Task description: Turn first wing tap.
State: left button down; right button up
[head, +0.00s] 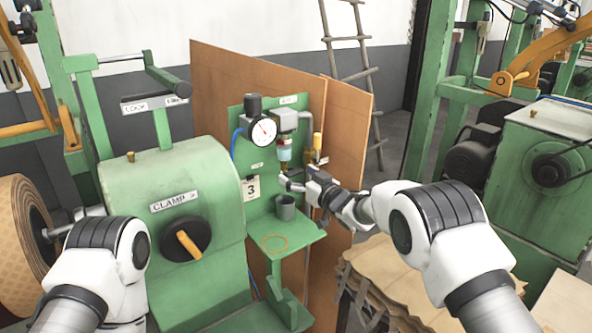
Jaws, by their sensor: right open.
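A green upright panel (238,160) carries a round dial gauge (263,131) and a clear bowl with bluish contents (284,152). A small brass-coloured fitting (284,169) hangs under the bowl; I cannot tell its wing shape or how it is turned. My right gripper (287,183) is open, its fingertips pointing left just below this fitting; I cannot tell whether they touch it. A grey cup (285,207) stands below on the green shelf (305,237). My left arm comes in at the lower left, but its gripper does not show clearly.
A yellow-handled brass valve (317,141) is on the panel's right side. A green machine with a CLAMP knob (184,240) stands at the left, near a brown roll (18,240). Brown boards (345,115) stand behind the panel. Stacked sheets (385,270) lie under my right arm.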

jog(key=shift+w+a+r, duration=0.1)
jog(key=shift+w+a, duration=0.2)
jog(key=shift+s+d+r, duration=0.1)
jog(key=shift+s+r, duration=0.05)
jog(key=shift+r, duration=0.1)
jog(key=shift+f, duration=0.15)
jog(key=c, duration=1.2)
jog(key=shift+o, duration=0.2)
jog(key=shift+f+n+b, duration=0.15)
jog(key=shift+n+b, duration=0.55)
jog(key=shift+b, duration=0.35)
jog(key=n+b, duration=0.3)
jog(key=b, duration=0.1)
jog(key=n+b, duration=0.8)
jog(key=shift+a+f, duration=0.25)
jog(key=shift+n+b, duration=1.8)
jog(key=shift+n, duration=0.3)
